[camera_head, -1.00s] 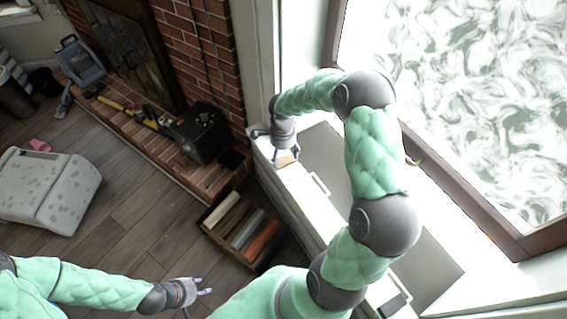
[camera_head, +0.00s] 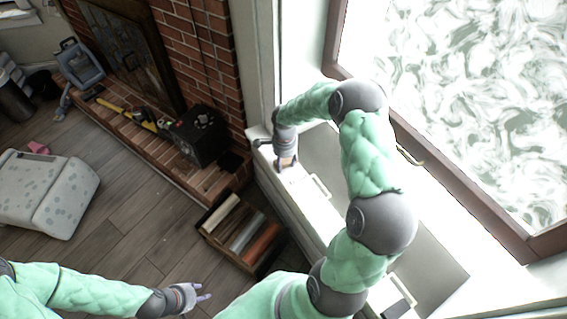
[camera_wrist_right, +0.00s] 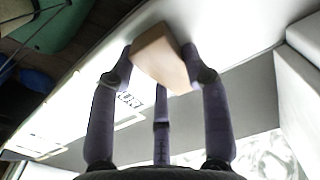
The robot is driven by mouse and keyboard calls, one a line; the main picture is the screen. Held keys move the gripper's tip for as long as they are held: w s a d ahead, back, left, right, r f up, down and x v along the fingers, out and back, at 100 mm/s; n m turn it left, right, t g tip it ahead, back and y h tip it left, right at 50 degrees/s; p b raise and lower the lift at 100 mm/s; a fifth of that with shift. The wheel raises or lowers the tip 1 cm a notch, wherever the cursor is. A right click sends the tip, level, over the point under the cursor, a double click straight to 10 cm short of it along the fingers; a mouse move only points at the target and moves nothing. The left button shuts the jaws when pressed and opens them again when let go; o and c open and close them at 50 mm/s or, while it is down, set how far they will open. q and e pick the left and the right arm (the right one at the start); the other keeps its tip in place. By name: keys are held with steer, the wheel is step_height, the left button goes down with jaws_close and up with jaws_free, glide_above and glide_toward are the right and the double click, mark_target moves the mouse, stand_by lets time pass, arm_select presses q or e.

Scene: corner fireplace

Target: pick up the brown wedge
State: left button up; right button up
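The brown wedge (camera_wrist_right: 162,56) is a light tan block in the right wrist view, between the fingertips of my right gripper (camera_wrist_right: 160,72). The side fingers press in on both sides of it and a third finger lies behind it. In the head view, my right gripper (camera_head: 287,165) points down at the white sill surface near the window, and its fingers mostly hide the wedge. I cannot tell if the wedge is clear of the surface. My left gripper (camera_head: 201,292) is low in the head view, empty, with its fingers spread over the floor.
White frame-like handles (camera_head: 320,187) lie along the sill near my right arm. A crate with coloured bars (camera_head: 240,235) stands on the floor beside the sill. A black box (camera_head: 200,135) sits on the brick hearth.

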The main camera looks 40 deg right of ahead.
mark_target(284, 163)
stand_by(0.3)
steer(key=shift+r, duration=0.45)
step_height(284, 163, up, 2)
steer(key=shift+r+p, duration=0.1)
steer(key=shift+p, duration=0.45)
steer(key=s+a+r+p, duration=0.2)
steer(key=a+r, duration=0.3)
steer(key=a, duration=0.1)
steer(key=s+a+r+p, duration=0.2)
steer(key=a+r, duration=0.2)
steer(key=a, duration=0.3)
steer(key=shift+s+r+p, duration=0.3)
steer(key=shift+s+r, duration=0.05)
steer(key=shift+r, duration=0.05)
steer(key=shift+a, duration=0.15)
